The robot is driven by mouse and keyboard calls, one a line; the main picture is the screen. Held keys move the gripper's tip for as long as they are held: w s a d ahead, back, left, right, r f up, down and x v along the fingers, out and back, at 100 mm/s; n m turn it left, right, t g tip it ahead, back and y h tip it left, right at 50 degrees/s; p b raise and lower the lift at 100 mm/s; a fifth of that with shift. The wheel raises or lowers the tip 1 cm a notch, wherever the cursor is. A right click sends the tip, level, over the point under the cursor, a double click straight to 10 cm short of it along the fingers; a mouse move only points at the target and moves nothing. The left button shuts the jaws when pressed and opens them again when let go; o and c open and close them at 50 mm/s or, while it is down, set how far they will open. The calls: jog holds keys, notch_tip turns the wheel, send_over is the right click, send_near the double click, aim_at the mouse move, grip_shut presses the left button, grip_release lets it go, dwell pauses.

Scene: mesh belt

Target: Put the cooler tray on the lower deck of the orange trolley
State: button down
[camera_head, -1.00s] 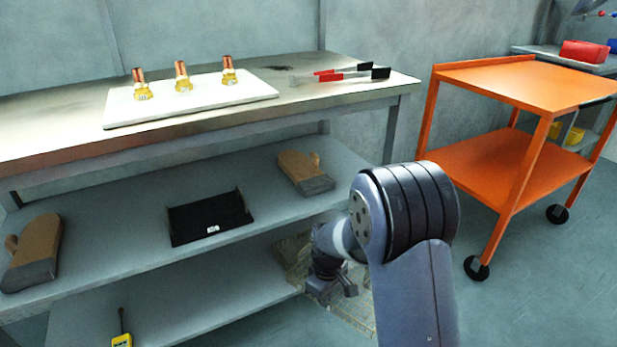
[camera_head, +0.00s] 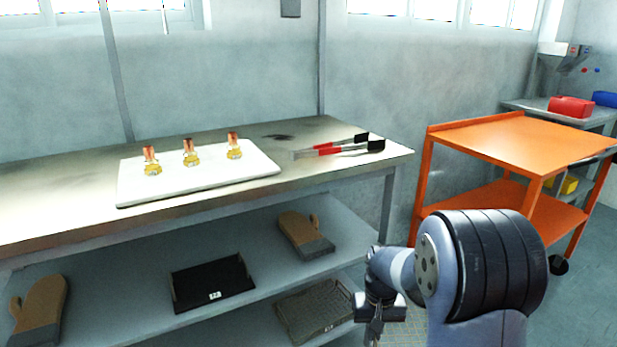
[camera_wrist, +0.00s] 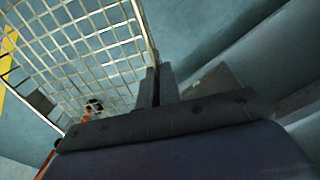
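A wire mesh tray, which I take to be the cooler tray, hangs at my gripper (camera_head: 374,328). A strip of its mesh (camera_head: 408,326) shows beside the gripper at the bottom of the head view; the rest is cut off. In the wrist view its pale grid (camera_wrist: 85,45) fills the upper left, with its edge at the fingers (camera_wrist: 156,88), which look shut on the rim. The orange trolley (camera_head: 500,140) stands at the right. Its lower deck (camera_head: 485,200) looks empty where visible; my arm hides part of it.
A bench (camera_head: 60,205) bears a white board (camera_head: 130,192) with brass fittings and red-handled tongs (camera_head: 335,148). Open floor (camera_head: 590,290) lies right of the trolley.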

notch_tip(320, 180, up, 21)
jog(key=s+p, duration=0.2)
jog(key=p, duration=2.5)
